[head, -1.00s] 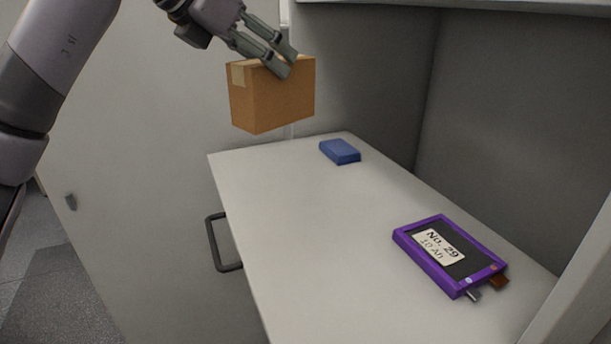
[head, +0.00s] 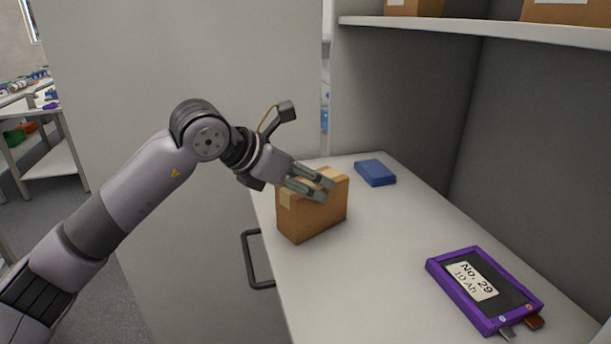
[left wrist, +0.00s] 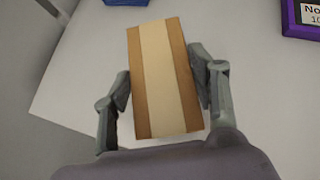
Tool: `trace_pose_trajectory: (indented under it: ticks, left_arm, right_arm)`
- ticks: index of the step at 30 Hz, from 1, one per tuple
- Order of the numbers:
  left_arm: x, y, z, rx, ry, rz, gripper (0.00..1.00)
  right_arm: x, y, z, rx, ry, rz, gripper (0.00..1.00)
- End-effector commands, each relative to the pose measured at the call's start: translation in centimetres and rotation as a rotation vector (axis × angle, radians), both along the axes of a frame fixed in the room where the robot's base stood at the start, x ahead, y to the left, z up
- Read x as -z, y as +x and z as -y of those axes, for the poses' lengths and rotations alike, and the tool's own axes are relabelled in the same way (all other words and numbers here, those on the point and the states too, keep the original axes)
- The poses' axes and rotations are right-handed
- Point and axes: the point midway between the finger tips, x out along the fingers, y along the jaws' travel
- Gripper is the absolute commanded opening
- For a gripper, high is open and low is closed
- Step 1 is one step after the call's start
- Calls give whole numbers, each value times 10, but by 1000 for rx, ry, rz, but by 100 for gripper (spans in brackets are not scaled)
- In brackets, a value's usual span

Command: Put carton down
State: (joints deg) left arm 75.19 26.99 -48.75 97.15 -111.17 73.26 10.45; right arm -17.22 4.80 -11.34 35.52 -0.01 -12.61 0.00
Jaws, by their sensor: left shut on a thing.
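A brown cardboard carton (head: 312,217) is upright at the left edge of a light worktop (head: 375,265) in the head view. My left gripper (head: 325,186) comes from the left and is shut on its upper part. In the left wrist view the carton (left wrist: 160,75) has a pale tape strip on top and sits between the two fingers of my left gripper (left wrist: 165,88). The carton's base is at or just above the worktop; I cannot tell whether it touches. My right gripper is not in view.
A blue block (head: 375,172) lies behind the carton. A purple-framed battery (head: 485,290) marked No. 29 lies at the front right. A shelf (head: 480,32) with cartons hangs above. A dark handle (head: 252,262) sticks out below the worktop's left edge. The middle is clear.

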Motion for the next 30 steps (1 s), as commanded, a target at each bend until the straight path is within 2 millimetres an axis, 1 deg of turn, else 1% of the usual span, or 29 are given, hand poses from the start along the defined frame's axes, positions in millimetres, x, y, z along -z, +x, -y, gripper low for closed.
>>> trace_pose_trajectory:
  ticks: [6, 10, 11, 12, 19, 27, 30]
  left_arm:
    - [-1, 0, 0, 1, -2, 3, 0]
    - [3, 0, 0, 1, -2, 3, 0]
    - [2, 0, 0, 1, 1, 1, 56]
    - [2, 0, 0, 1, 1, 1, 58]
    - [2, 0, 0, 0, 0, 0, 74]
    - [2, 0, 0, 1, 1, 1, 74]
    - [-1, 0, 0, 1, 1, 1, 74]
  right_arm:
    - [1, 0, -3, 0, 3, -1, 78]
    - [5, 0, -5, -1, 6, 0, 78]
    - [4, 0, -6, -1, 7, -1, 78]
    - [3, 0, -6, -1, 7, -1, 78]
    - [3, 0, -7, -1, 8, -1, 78]
    - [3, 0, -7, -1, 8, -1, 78]
    - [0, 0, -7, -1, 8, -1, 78]
